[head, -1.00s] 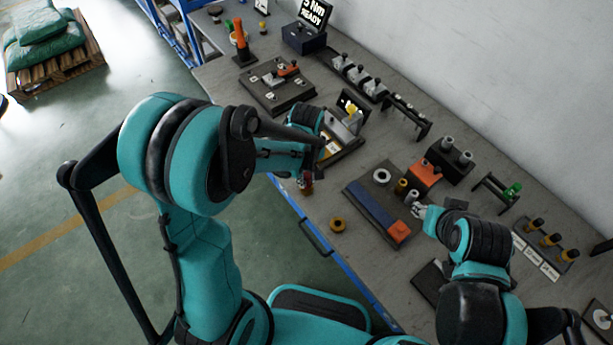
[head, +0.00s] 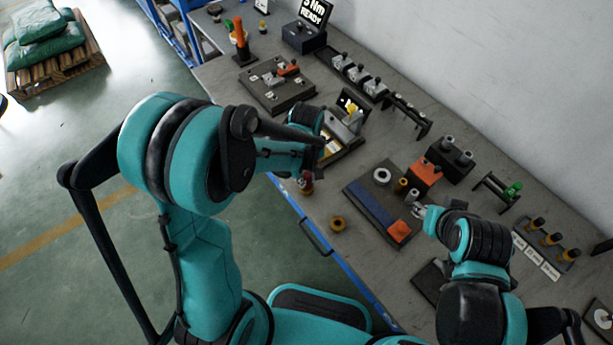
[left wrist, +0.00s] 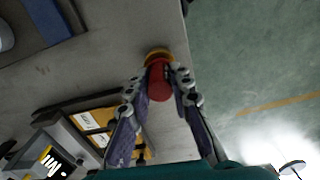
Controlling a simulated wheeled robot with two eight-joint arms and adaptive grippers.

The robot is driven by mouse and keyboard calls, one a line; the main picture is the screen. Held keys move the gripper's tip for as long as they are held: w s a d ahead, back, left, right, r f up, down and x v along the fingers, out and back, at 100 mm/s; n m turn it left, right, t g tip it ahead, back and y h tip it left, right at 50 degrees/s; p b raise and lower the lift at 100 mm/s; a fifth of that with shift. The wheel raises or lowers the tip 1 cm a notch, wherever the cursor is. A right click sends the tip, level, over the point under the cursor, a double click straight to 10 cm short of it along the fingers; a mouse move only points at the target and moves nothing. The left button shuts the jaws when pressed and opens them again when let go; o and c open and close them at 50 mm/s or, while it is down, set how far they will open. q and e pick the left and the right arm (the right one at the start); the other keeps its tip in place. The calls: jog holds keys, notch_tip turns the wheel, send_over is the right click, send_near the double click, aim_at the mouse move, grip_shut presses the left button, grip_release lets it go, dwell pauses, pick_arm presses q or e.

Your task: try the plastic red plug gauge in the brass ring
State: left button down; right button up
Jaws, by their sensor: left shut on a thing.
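The red plug gauge (left wrist: 160,82) is held between the fingers of my left gripper (left wrist: 166,88), which is shut on it. In the head view the left gripper (head: 306,184) is near the table's front edge, and its fingers partly hide the gauge. The brass ring (head: 338,223) lies on the table, to the right of and nearer than that gripper, apart from it. In the left wrist view the ring (left wrist: 157,52) shows just beyond the gauge, which partly covers it. My right gripper (head: 420,211) is beside a small grey cylinder; its finger opening is unclear.
A dark tray (head: 352,190) with a blue strip and an orange block (head: 399,231) lies right of the ring. A fixture with yellow parts (head: 345,125) stands behind my left gripper. The table around the ring is clear. The front edge (head: 300,212) is close.

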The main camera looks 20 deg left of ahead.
pick_arm(q)
jog(key=shift+r, duration=0.15)
jog(key=shift+r+p, duration=1.1)
jog(key=shift+r, duration=0.35)
jog(key=shift+r+p, duration=1.85)
jog(key=shift+r, duration=0.65)
